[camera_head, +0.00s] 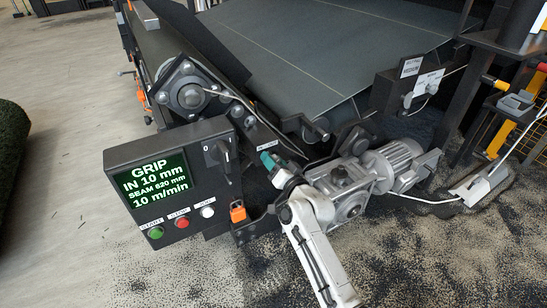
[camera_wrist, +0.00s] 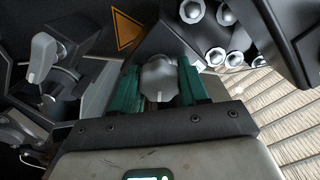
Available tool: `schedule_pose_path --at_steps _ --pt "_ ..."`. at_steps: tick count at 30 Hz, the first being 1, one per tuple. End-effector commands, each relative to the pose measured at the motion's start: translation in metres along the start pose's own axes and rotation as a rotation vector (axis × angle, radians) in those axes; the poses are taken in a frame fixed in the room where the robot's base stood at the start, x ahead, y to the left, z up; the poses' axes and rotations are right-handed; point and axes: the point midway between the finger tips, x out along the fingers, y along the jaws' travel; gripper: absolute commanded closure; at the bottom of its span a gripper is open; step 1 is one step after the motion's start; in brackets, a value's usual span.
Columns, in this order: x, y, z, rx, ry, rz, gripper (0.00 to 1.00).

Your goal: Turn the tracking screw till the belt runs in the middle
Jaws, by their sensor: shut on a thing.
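My gripper (camera_head: 268,161) is at the near left corner of the conveyor, its teal fingertips beside the machine frame. In the wrist view, its two teal fingers (camera_wrist: 161,92) are shut on a silver screw head (camera_wrist: 158,73), one finger on each side. In the head view, the screw is hidden by my gripper. The dark grey belt (camera_head: 330,40) with thin pale lines runs away at the top; whether it is centred is hard to tell.
A control box (camera_head: 120,165) stands left of my gripper; its screen (camera_head: 152,180) reads "GRIP IN 10 mm, SEAM 620 mm, 10 m/min". Green, red and white buttons sit below. A grey motor (camera_head: 395,165) is close on the right. Dark crumbs cover the floor (camera_head: 210,275) in front.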

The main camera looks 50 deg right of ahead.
Motion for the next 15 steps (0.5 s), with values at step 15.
schedule_pose_path --at_steps 15 --pt "-0.0002 0.0009 -0.0003 0.142 0.001 0.001 0.87"
